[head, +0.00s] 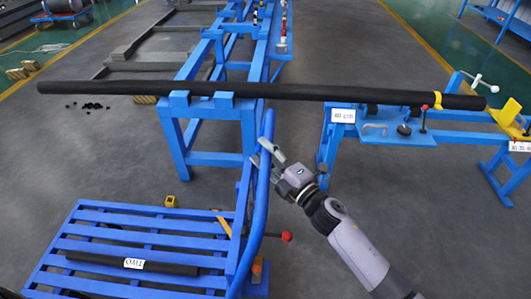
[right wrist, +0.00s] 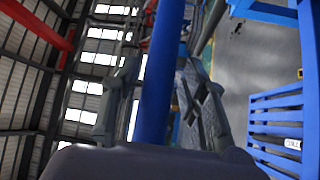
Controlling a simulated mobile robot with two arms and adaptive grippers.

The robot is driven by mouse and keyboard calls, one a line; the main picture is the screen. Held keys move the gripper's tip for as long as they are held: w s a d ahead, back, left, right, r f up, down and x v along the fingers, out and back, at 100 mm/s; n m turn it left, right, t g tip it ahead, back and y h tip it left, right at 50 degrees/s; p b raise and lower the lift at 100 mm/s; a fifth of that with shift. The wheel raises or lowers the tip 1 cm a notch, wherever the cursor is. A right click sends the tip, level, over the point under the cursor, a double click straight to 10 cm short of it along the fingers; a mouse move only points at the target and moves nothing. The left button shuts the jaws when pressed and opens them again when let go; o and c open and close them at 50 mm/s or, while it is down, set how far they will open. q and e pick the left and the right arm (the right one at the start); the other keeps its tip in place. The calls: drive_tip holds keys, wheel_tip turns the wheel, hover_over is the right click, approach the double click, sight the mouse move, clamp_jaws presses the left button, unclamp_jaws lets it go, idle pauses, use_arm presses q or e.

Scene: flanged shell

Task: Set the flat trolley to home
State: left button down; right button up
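The flat trolley (head: 95,244) is a low blue slatted platform at the lower left of the head view. Its curved blue push handle (head: 262,190) rises at its right side. My right gripper (head: 263,155) is at the upper part of this handle, with a finger on either side of it. In the right wrist view the blue handle tube (right wrist: 160,90) runs between the fingers, and a gap shows beside the left finger. The trolley's slats (right wrist: 275,125) also show there at the right. My left gripper is out of view.
A black tube labelled TWO (head: 95,260) lies on the trolley. A long black pipe (head: 240,90) spans the blue stand (head: 205,158) and the right bench (head: 385,137) behind the handle. A red-knobbed lever (head: 286,236) juts out low. Grey floor (head: 440,220) is free at right.

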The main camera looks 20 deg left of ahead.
drive_tip(key=shift+d, duration=0.1)
drive_tip(key=shift+s+d+f, duration=0.15)
drive_tip(key=shift+s+d, duration=0.05)
drive_tip(key=shift+d, duration=0.2)
drive_tip(key=v, duration=1.1)
